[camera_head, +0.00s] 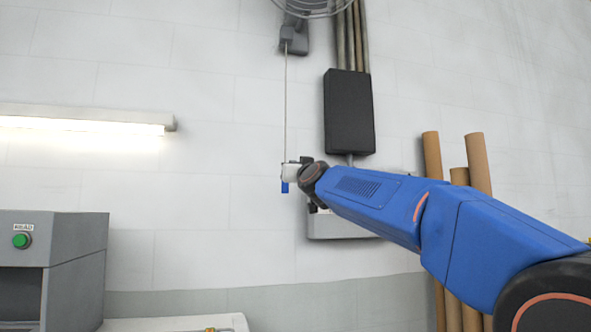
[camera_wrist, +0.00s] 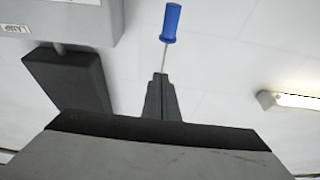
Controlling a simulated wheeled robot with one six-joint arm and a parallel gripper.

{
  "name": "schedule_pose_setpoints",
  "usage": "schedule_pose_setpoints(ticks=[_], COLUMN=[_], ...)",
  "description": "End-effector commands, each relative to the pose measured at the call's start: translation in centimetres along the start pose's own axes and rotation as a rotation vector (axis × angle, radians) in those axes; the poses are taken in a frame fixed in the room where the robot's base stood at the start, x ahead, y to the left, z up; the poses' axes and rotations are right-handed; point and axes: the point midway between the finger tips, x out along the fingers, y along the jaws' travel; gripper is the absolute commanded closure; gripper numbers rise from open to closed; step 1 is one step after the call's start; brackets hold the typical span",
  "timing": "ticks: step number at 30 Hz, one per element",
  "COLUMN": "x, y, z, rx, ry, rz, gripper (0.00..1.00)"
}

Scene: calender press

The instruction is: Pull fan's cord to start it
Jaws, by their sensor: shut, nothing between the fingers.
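The fan (camera_head: 312,10) shows only in part at the top edge of the head view, on a grey wall bracket. Its thin pale cord (camera_head: 286,100) hangs straight down to a blue handle (camera_head: 285,188). My gripper (camera_head: 286,173) is at the cord, just above the handle. In the wrist view, the blue handle (camera_wrist: 171,23) and a short length of cord (camera_wrist: 166,60) show beyond my fingertips (camera_wrist: 160,77). The fingers are shut with nothing between them. The cord runs to the fingertips in the picture; I cannot tell whether they touch it.
A dark wall box (camera_head: 349,112) with pipes above is right of the cord, and a light grey box (camera_head: 345,226) is below it. Brown tubes (camera_head: 478,165) stand at right. A lit lamp (camera_head: 85,124) and a grey machine (camera_head: 75,260) are at left.

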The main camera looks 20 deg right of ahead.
Motion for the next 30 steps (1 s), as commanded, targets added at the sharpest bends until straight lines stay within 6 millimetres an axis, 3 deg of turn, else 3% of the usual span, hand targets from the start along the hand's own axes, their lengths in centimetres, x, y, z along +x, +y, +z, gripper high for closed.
schedule_pose_setpoints(ticks=[9,22,30], x=[4.5,6.8,6.5], y=[0.0,0.0,0.0], z=[0.1,0.1,0.7], rx=[0.001,0.001,-0.001], ry=[0.0,0.0,-0.001], rz=[0.0,0.0,0.002], gripper=[1.0,1.0,1.0])
